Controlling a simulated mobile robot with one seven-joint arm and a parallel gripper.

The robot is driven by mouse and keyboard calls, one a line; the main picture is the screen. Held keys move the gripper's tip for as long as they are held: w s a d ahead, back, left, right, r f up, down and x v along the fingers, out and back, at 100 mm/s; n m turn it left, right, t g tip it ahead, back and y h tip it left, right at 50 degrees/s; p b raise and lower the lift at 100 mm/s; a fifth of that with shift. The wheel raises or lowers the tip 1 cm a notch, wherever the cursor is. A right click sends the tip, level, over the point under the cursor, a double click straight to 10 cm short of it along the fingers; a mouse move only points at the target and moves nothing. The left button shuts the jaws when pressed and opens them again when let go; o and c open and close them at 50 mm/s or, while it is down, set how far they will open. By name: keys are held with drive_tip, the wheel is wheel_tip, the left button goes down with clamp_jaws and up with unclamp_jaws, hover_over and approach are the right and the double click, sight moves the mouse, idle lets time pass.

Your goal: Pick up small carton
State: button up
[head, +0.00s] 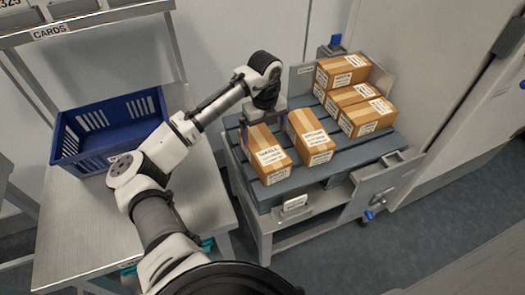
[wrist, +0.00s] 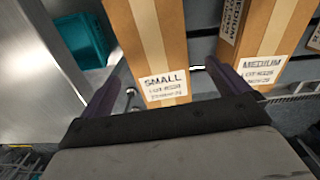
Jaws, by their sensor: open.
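The small carton (head: 268,158) is a brown box with pale tape and a white label, at the front left of the slatted grey deck. In the wrist view the small carton (wrist: 157,45) lies between my fingers, its label reading SMALL. My gripper (head: 265,125) is open at the carton's far end, one finger on each side. The medium carton (wrist: 258,40) stands close on the right, also seen in the head view (head: 310,138).
Several more cartons (head: 355,108) stand at the back right of the deck (head: 325,172). A blue crate (head: 85,158) sits on the metal table (head: 85,235) at the left. A teal object (wrist: 78,40) shows left of the small carton in the wrist view.

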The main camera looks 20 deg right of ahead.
sight(264, 145)
wheel_tip(264, 145, down, 3)
drive_tip(key=shift+f, duration=0.15)
drive_tip(key=shift+s+a+f+p, duration=0.15)
drive_tip(key=shift+f+p, duration=0.25)
drive_tip(key=shift+f, duration=1)
drive_tip(key=shift+s+f+p, duration=0.1)
drive_tip(key=shift+f+p, duration=0.25)
drive_tip(key=shift+f, duration=1)
drive_tip(key=shift+c, duration=0.4)
drive_tip(key=c, duration=1.2)
drive_tip(key=shift+r, duration=0.1)
drive_tip(key=shift+c, duration=0.2)
drive_tip(key=shift+r, duration=0.1)
